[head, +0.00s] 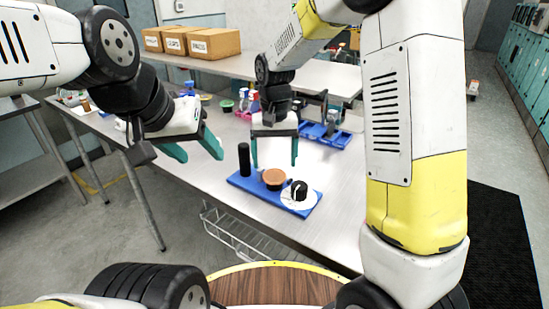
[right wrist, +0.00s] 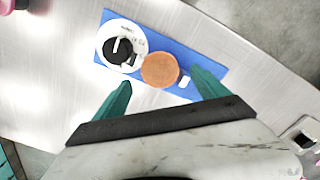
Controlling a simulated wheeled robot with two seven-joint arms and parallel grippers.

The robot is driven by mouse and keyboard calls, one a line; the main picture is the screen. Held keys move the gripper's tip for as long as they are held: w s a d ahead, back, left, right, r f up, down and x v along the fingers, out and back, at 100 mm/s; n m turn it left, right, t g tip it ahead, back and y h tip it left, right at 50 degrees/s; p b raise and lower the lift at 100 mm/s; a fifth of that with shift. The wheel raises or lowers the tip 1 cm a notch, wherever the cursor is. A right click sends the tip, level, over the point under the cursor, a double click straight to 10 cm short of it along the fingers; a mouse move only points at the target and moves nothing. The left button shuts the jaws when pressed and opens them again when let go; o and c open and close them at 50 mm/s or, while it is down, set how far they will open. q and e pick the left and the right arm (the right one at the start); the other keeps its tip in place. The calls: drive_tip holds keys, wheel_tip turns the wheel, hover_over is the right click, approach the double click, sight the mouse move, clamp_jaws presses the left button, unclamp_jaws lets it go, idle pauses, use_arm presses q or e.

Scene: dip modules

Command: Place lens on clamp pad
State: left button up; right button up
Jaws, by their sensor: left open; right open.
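No thing is marked as the lens or the clamp pad, and I cannot tell for sure which they are. A round brown-orange disc (head: 274,178) sits in the middle of a blue base plate (head: 240,182); it also shows in the right wrist view (right wrist: 160,70). A white round dial with a black knob (head: 299,192) is at the plate's right end, also in the right wrist view (right wrist: 122,46). A black upright cylinder (head: 244,160) stands at the left end. My right gripper (head: 274,162) is open and empty, pointing down above the disc. My left gripper (head: 200,154) is open and empty, left of the plate.
A second blue tray (head: 330,137) with small items lies behind on the metal table (head: 215,165). Coloured bottles and a green cup (head: 227,106) stand further back. Cardboard boxes (head: 210,43) sit on a rear table. The table front left of the plate is clear.

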sight(275, 175)
wheel_tip(275, 175, up, 8)
drive_tip(key=s+d+r+t+y, duration=0.1)
drive_tip(key=s+d+r+t, duration=0.2)
drive_tip(key=s+d, duration=0.4)
drive_tip(key=s+d+r+t+y, duration=0.1)
drive_tip(key=s+d+r+t, duration=0.2)
drive_tip(key=s+d, duration=0.4)
drive_tip(key=s, duration=0.5)
drive_tip(key=shift+r, duration=0.3)
